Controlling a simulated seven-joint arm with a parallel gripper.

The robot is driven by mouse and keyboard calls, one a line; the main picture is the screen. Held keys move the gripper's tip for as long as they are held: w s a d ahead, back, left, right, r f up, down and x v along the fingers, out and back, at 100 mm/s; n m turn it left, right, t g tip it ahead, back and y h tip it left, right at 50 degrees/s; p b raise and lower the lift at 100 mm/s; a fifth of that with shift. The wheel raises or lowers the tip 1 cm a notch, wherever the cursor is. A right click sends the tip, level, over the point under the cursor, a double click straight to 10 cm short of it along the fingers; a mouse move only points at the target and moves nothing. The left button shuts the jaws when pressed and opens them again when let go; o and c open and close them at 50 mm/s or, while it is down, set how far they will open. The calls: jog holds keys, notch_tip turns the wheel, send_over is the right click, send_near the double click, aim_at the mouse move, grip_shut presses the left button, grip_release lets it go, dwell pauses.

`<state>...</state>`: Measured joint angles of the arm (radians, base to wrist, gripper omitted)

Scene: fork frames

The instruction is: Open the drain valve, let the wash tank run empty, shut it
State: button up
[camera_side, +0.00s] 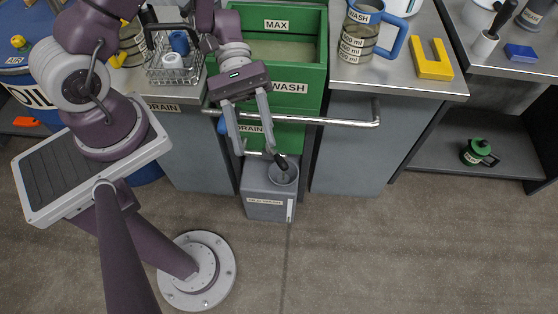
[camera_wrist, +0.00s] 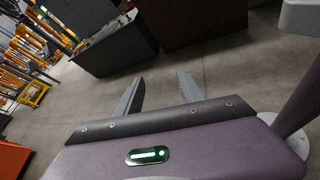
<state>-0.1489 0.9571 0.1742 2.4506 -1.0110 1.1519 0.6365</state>
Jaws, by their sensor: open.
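The green wash tank (camera_side: 311,75) stands in the gap between two grey cabinets in the side view, labelled MAX and WASH. Pale liquid shows inside it, below the rim. A DRAIN label (camera_side: 247,128) is low on its front, with a bit of blue beside it, largely behind my fingers. A short pipe with a dark end (camera_side: 282,162) points down at the round mouth of a grey can (camera_side: 265,205) on the floor. My gripper (camera_side: 257,153) is open and empty in front of the drain. Its two fingers also show apart in the wrist view (camera_wrist: 158,87). The valve's position cannot be told.
A metal rail (camera_side: 340,123) runs across the front near my gripper. A wire basket (camera_side: 175,68), a WASH jug (camera_side: 360,35) and a yellow block (camera_side: 432,60) stand on the counters.

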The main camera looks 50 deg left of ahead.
jog(key=s+a+r+m+t+y, duration=0.2)
jog(key=a+r+m+t+y, duration=0.3)
jog(key=r, duration=0.5)
jog(key=s+a+r+m+t+y, duration=0.1)
jog(key=a+r+m+t+y, duration=0.45)
jog(key=r, duration=0.55)
jog(key=w+d+f+m+g, duration=0.1)
jog(key=w+d+f+m, duration=0.4)
jog(key=w, duration=0.5)
jog(key=w+d+f+m, duration=0.2)
jog(key=w+d+f, duration=0.2)
jog(key=w+f, duration=0.25)
jog(key=m+g+y, duration=0.1)
jog(key=m+y, duration=0.5)
jog(key=m, duration=0.5)
send_near(281, 162)
jog(key=f, duration=0.1)
jog(key=x, duration=0.8)
jog(key=shift+w+a, duration=0.2)
jog(key=shift+a, duration=0.05)
jog(key=shift+c, duration=0.3)
